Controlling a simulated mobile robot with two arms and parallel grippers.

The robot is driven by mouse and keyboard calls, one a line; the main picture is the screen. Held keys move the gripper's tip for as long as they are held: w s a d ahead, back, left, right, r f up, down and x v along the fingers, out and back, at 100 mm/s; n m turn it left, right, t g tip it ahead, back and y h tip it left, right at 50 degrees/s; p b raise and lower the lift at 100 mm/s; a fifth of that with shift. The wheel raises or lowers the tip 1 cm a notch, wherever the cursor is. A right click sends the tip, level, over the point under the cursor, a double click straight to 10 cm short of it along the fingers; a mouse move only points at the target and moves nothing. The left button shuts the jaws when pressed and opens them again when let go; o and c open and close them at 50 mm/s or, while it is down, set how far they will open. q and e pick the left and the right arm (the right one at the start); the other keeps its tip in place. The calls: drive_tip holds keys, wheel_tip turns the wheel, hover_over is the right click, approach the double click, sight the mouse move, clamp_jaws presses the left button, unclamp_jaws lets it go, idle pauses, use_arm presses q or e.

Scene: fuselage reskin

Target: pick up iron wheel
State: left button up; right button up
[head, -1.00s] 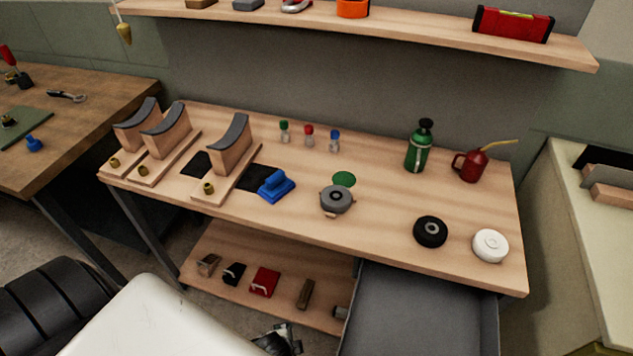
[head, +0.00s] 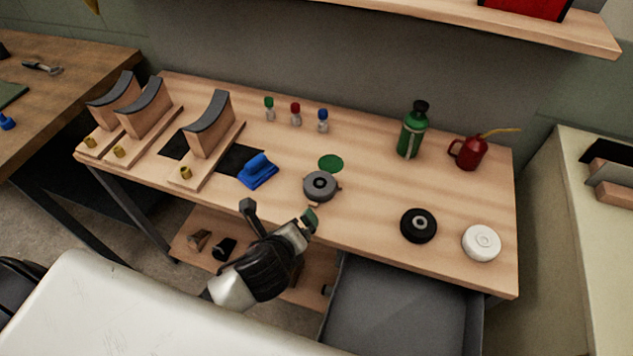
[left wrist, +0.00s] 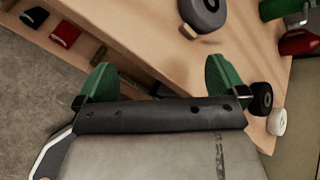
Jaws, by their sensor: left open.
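A grey round wheel-like piece (head: 320,185), the most iron-coloured of the round things, lies on the workbench near its front edge. It also shows at the top of the left wrist view (left wrist: 203,12). My left gripper (head: 279,213) is open and empty by the bench's front edge, nearer to me than the grey piece and apart from it. Its green-padded fingers (left wrist: 160,78) are wide apart in the left wrist view. A black wheel (head: 418,225) and a white wheel (head: 481,242) lie farther right on the bench. My right gripper is not in view.
A blue tool (head: 258,171) lies left of the grey piece, and a green disc (head: 331,163) lies just behind it. Wooden cradles (head: 210,124) stand at left. A green bottle (head: 412,130) and red oil can (head: 470,152) stand at back right. An open grey drawer (head: 400,305) juts out below.

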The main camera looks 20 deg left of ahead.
sight(320, 184)
use_arm(q)
drive_tip(key=w+r+m, duration=0.1)
drive_tip(key=m, duration=0.1)
drive_tip(key=m+t, duration=0.1)
drive_tip(key=m, duration=0.2)
drive_tip(key=w+d+r+m+t+h, duration=0.1)
drive_tip(key=m, duration=0.2)
drive_tip(key=shift+w+d+r, duration=0.1)
drive_tip(key=shift+w+r, duration=0.25)
drive_tip(key=shift+w+d+r+m+t, duration=0.1)
drive_tip(key=shift+w+r+m+t, duration=0.15)
drive_tip(key=shift+m, duration=0.55)
drive_tip(key=x, duration=1)
drive_tip(key=shift+w+d, duration=0.25)
drive_tip(key=shift+w, duration=0.1)
drive_tip(key=c, duration=1.1)
drive_tip(key=shift+r, duration=0.1)
drive_tip(key=shift+c, duration=0.3)
drive_tip(key=shift+r, duration=0.1)
